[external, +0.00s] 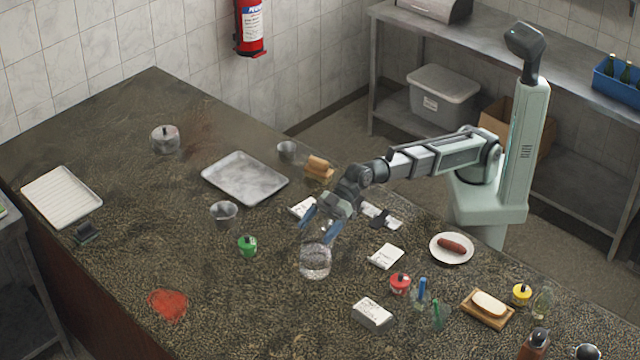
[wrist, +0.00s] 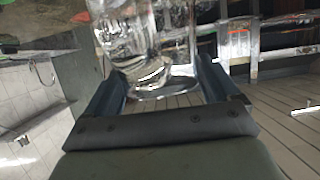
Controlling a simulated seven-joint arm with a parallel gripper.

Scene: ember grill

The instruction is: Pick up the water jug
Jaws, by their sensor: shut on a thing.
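The water jug (external: 315,262) is a clear, see-through vessel near the middle of the dark speckled counter in the external view. My gripper (external: 319,229) reaches down to its upper part from above, with blue fingers on either side. In the wrist view the clear jug (wrist: 150,45) fills the space between the two fingers (wrist: 158,88). The gripper is shut on it. I cannot tell whether the jug's base touches the counter.
A green-topped bottle (external: 247,247) stands left of the jug. A metal cup (external: 223,211) and a grey tray (external: 245,178) lie behind it. White packets (external: 386,256) and a red-topped bottle (external: 400,284) are to the right.

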